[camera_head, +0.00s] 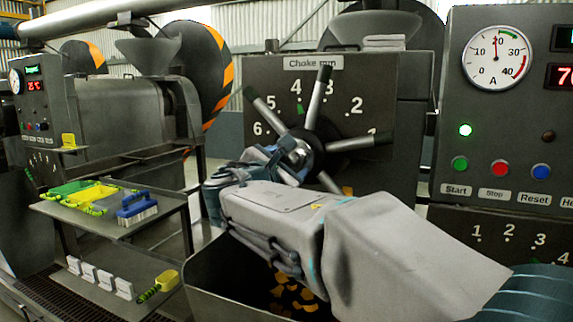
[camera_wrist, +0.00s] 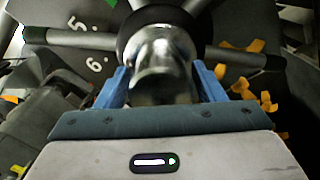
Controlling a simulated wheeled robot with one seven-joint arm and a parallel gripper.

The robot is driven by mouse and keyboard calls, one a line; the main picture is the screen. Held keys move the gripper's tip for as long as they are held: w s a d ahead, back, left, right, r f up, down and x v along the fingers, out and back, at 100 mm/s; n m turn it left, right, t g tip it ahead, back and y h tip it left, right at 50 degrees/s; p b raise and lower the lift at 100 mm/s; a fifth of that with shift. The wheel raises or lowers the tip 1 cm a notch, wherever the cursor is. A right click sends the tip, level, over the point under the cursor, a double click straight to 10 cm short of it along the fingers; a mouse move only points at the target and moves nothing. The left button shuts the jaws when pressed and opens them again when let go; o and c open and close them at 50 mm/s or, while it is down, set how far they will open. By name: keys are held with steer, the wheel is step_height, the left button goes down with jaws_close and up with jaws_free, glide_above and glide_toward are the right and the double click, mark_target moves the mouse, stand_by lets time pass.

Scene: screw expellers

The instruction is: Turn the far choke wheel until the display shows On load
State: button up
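A choke wheel (camera_head: 294,152) with a shiny hub and dark-tipped spokes stands upright in the middle of the head view, before a numbered plate (camera_head: 355,80) headed "Choke". A green mark lies under the 4. My gripper (camera_head: 268,160) reaches the wheel's left side near the hub. In the wrist view its blue fingers (camera_wrist: 161,80) stand either side of a shiny metal part of the wheel (camera_wrist: 160,65); I cannot tell whether they press on it. The green display (camera_head: 564,38) at the right is cut off and unreadable.
A right panel (camera_head: 500,125) has an ammeter near 20, a lit green lamp and Start, Stop and Reset buttons. Another machine's panel (camera_head: 38,95) stands at left. A shelf (camera_head: 105,225) holds trays and a blue brush (camera_head: 136,208). A bin with orange flakes (camera_head: 290,295) lies below my arm.

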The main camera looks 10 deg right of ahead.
steer(key=shift+o, duration=0.3)
steer(key=v, duration=1.4)
steer(key=shift+b, duration=0.35)
steer(key=shift+f, duration=0.1)
steer(key=s+d+f+m+g+y+p, duration=0.2)
steer(key=s+d+f+m+g+p, duration=0.1)
steer(key=d+f+m+g, duration=0.4)
steer(key=s+d+f+m+g+y+p, duration=0.1)
steer(key=s+d+f+m+g+p, duration=0.15)
steer(key=d+f+m, duration=0.4)
steer(key=s+a+f+m+g+y+p, duration=0.2)
steer(key=s+f+m+y, duration=0.4)
steer(key=s+f+m, duration=0.3)
steer(key=shift+s+a+f+g+y+p, duration=0.2)
steer(key=shift+s+a+g+y+p, duration=0.2)
steer(key=shift+a+p, duration=0.45)
steer(key=shift+d+m, duration=0.2)
steer(key=shift+m, duration=0.05)
